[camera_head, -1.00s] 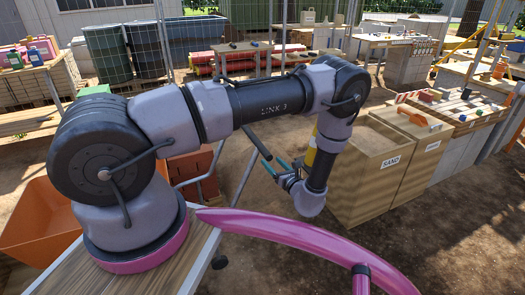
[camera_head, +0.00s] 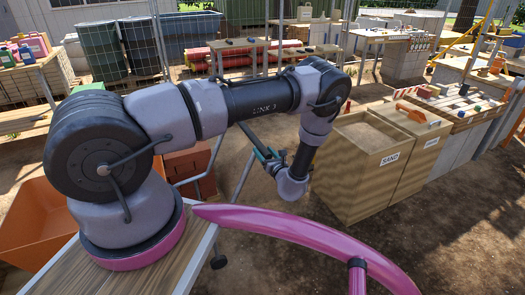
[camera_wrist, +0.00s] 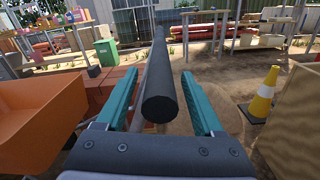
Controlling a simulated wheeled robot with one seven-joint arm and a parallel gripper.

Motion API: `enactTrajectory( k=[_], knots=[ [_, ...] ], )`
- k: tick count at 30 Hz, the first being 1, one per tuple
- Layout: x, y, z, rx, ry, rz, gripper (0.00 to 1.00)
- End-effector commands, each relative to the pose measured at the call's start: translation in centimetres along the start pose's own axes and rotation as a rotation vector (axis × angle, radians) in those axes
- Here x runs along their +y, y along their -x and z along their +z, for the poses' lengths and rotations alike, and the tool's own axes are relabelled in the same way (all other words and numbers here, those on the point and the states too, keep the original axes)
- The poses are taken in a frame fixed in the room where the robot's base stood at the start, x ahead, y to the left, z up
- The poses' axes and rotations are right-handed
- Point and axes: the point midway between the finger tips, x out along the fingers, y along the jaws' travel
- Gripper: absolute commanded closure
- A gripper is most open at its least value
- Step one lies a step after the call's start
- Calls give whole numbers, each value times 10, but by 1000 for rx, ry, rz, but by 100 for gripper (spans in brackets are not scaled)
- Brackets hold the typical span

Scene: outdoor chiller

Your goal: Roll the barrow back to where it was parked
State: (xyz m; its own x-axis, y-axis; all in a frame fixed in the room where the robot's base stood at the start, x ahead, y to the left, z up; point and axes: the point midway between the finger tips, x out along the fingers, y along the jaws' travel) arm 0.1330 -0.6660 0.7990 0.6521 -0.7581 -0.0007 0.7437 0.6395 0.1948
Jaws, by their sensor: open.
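The barrow's dark handle bar (camera_wrist: 160,95) runs away from me between my gripper's teal fingers (camera_wrist: 158,105) in the wrist view. The fingers are open, with a gap on each side of the bar. In the head view the handle (camera_head: 251,138) slants down to my gripper (camera_head: 268,157), low beside the sand bin. A grey metal tube frame (camera_head: 243,178) stands below it. An orange tray (camera_head: 38,222) is at the left, also in the wrist view (camera_wrist: 38,115). I cannot tell how it joins the handle. The wheel is hidden.
Red bricks (camera_head: 190,165) lie behind my arm. A wooden bin marked SAND (camera_head: 365,165) stands close right of my gripper. A yellow and white cone (camera_wrist: 262,97) stands right in the wrist view. Bare dirt (camera_head: 450,225) is open at the front right.

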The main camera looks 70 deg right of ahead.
Motion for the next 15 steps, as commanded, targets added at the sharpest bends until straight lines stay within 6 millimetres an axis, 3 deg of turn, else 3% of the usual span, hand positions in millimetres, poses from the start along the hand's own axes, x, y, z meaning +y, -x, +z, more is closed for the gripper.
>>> enactTrajectory(
  k=[5, 14, 15],
  knots=[
    [0, -14, 0, -1, -1, 0, 31],
    [0, -16, 0, 0, -1, 0, 31],
    [0, -16, 0, 0, -1, 0, 46]
  ],
)
